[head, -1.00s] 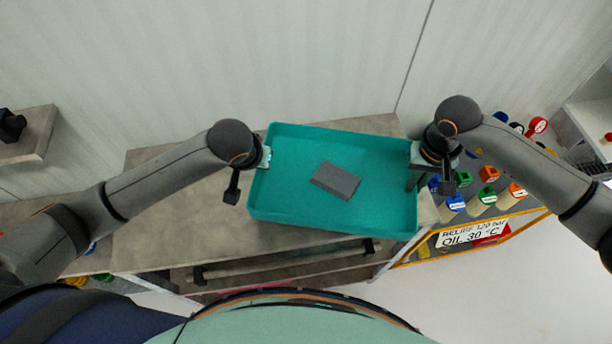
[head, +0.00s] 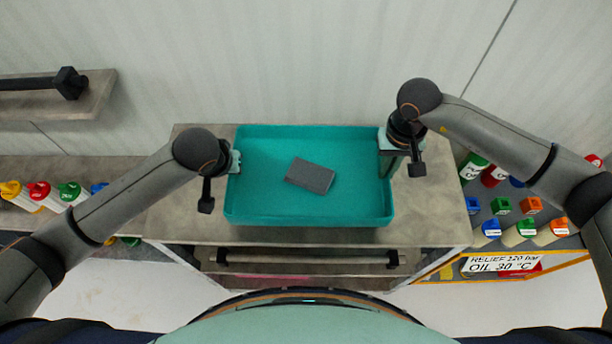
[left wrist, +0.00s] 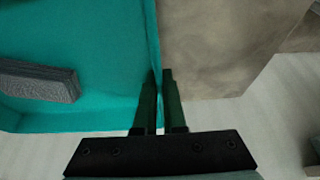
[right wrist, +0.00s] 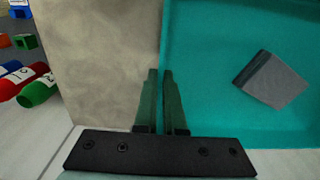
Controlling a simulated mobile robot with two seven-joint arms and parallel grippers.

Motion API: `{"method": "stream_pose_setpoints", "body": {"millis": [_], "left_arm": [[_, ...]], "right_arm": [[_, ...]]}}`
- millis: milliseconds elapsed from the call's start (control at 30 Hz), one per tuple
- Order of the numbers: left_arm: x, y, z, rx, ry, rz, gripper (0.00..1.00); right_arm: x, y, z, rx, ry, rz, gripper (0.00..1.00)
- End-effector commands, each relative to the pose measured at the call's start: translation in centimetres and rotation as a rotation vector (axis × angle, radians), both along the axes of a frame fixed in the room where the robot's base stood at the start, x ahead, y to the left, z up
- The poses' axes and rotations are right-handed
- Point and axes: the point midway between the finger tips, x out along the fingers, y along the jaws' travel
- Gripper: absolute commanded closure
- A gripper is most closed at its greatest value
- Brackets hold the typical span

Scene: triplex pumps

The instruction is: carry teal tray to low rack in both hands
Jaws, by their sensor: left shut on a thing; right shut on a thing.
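The teal tray (head: 270,210) is a shallow open box with a dark grey block (head: 310,175) lying inside it. In the head view it is over the grey top of a rack (head: 430,215); I cannot tell whether it touches that top. My left gripper (head: 233,160) is shut on the tray's left wall, and the left wrist view shows the wall between its fingers (left wrist: 159,85). My right gripper (head: 388,145) is shut on the tray's right wall, which also shows between its fingers in the right wrist view (right wrist: 160,80).
Coloured bottles and caps (head: 500,225) stand at the right by a sign (head: 502,264). More coloured bottles (head: 45,192) stand at the left. A wall shelf (head: 95,98) is at the upper left. Pale floor is open in front.

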Motion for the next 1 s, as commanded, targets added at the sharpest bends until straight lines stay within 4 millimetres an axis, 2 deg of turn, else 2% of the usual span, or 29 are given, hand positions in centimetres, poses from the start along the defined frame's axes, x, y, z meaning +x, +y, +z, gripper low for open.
{"method": "stream_pose_setpoints", "body": {"millis": [567,1000], "left_arm": [[0.0,0.0,-0.3,-0.001,-0.001,0.000,1.00],[0.0,0.0,-2.5,-0.001,-0.001,0.000,1.00]], "right_arm": [[0.0,0.0,-0.3,0.001,-0.002,0.000,1.00],[0.0,0.0,-2.5,0.001,-0.002,0.000,1.00]]}}
